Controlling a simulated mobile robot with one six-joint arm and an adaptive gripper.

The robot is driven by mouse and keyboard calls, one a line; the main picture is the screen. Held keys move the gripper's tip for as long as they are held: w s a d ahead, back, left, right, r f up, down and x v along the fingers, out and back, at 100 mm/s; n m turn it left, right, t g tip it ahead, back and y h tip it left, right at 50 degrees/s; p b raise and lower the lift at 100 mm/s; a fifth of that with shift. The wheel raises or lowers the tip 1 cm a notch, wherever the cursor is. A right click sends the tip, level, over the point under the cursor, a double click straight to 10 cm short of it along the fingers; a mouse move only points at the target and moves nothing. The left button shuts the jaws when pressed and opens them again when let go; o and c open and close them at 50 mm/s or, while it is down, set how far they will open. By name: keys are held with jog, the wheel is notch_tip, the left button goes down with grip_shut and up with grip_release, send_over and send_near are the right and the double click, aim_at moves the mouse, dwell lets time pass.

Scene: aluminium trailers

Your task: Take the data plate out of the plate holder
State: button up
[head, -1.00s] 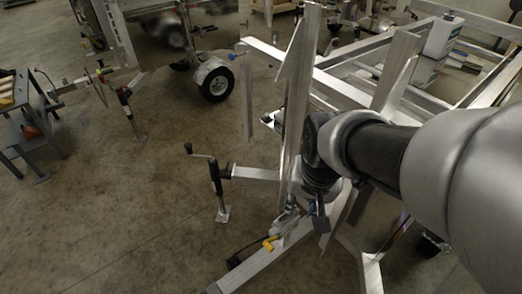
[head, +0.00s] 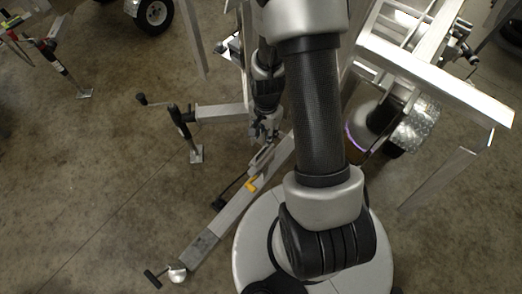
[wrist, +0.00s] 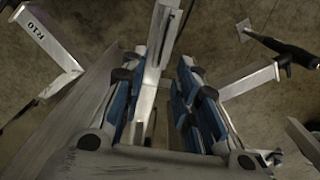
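My gripper (head: 264,132) is low over the trailer's drawbar in the head view, beside the upright frame. In the wrist view my gripper (wrist: 158,70) shows two blue-padded fingers standing apart, with a gap between them. A narrow metal bar (wrist: 163,35) shows beyond and through that gap; I see no clear grip on anything. A small light metal piece (head: 262,158) lies along the drawbar just below the gripper in the head view. I cannot tell whether it is the plate holder. I cannot make out the data plate in either view.
The drawbar (head: 215,228) runs to a coupler (head: 177,274) at lower left. A yellow part (head: 251,185) sits on it. A jack (head: 184,128) stands left of the gripper. A broad metal beam (wrist: 55,125) is close on the left in the wrist view. Open floor lies left.

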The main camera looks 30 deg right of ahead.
jog(key=b, duration=0.2)
send_over(263, 148)
jog(key=f, duration=0.4)
jog(key=s+f, duration=0.1)
jog(key=f, duration=0.1)
jog(key=shift+d+f, duration=0.1)
jog(key=shift+f, duration=0.3)
jog(key=shift+w+f+b, duration=0.15)
jog(key=shift+f+b, duration=0.25)
jog(key=shift+f, duration=0.55)
jog(key=shift+w+f+b, duration=0.2)
jog(key=shift+f+b, duration=0.2)
jog(key=shift+f, duration=0.6)
jog(key=shift+w+f+b, duration=0.15)
jog(key=shift+f+b, duration=0.25)
jog(key=shift+f, duration=0.55)
grip_shut()
